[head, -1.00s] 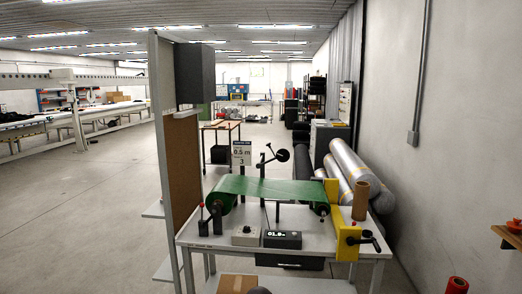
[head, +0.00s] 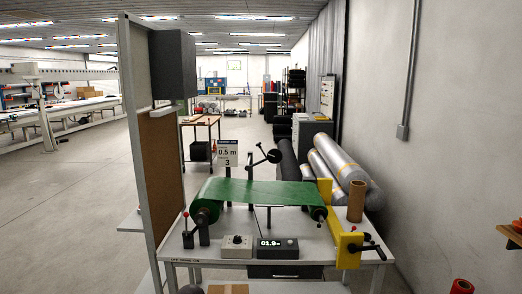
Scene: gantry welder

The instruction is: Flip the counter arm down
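The counter arm (head: 262,158) is a thin black lever with a round dark wheel at one end. It stands raised above the green sheet (head: 258,193), with its wheel clear of the sheet. The sheet stretches between a roll at the left and the yellow bracket at the right. The counter box (head: 278,247) has a lit display reading about 01.9. My gripper is not recognizable in the head view. A small dark rounded shape at the bottom edge may be part of my arm, but I cannot tell.
The machine sits on a pale table (head: 212,255). A grey box with a knob (head: 236,246), a yellow bracket (head: 345,240) with a crank and a brown tube (head: 356,201) stand on it. A tall brown panel (head: 160,190) closes the left side. Silver rolls (head: 340,165) lie behind.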

